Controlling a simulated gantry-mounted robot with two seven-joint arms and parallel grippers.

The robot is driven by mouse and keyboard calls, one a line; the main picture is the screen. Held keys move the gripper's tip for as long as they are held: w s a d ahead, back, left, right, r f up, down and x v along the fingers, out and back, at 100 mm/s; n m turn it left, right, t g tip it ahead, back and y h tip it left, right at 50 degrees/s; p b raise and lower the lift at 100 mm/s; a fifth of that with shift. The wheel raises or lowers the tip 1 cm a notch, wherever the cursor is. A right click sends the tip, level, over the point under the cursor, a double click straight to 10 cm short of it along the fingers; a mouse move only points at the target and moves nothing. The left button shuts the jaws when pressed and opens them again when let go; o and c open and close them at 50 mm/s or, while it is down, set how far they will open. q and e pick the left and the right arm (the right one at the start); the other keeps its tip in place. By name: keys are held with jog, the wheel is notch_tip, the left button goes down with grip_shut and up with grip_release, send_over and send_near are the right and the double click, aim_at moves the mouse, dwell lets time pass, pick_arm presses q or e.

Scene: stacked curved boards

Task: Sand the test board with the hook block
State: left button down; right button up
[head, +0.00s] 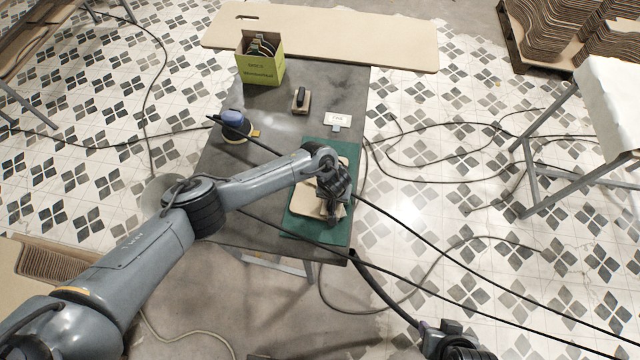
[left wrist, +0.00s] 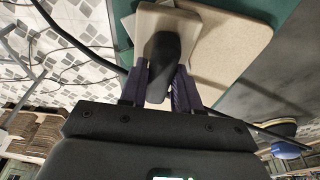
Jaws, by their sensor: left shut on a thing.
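The test board (head: 304,202) is a pale tan, round-cornered panel lying on a green mat (head: 296,226) on the grey table. It also shows in the left wrist view (left wrist: 232,40). My left gripper (head: 333,208) is over the board, with its fingers shut on the black handle of a tan block (left wrist: 188,27), taken as the hook block. The block's flat base is at the board's surface and overlaps its edge in the wrist view; I cannot tell if they touch. Part of my right arm shows at the bottom of the head view; its gripper's state is unclear.
A second black-handled block (head: 300,98), a blue-topped round sander (head: 234,125), a small white card (head: 338,119) and a green box of discs (head: 261,62) stand on the table. A long tan board (head: 350,35) lies beyond. Dark cables cross the space near the arm.

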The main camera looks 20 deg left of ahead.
pick_arm(q)
jog(key=shift+w+f, duration=0.1)
jog(key=shift+w+a+b, duration=0.2)
jog(key=shift+w+b, duration=0.3)
jog(key=shift+w, duration=1)
jog(key=shift+b, duration=0.3)
jog(key=w+b, duration=0.2)
jog(key=shift+w+a, duration=0.15)
jog(key=shift+w, duration=0.2)
jog(key=shift+w+a+b, duration=0.15)
jog(key=shift+w+b, duration=0.1)
jog(key=shift+b, duration=0.15)
jog(key=shift+f, duration=0.1)
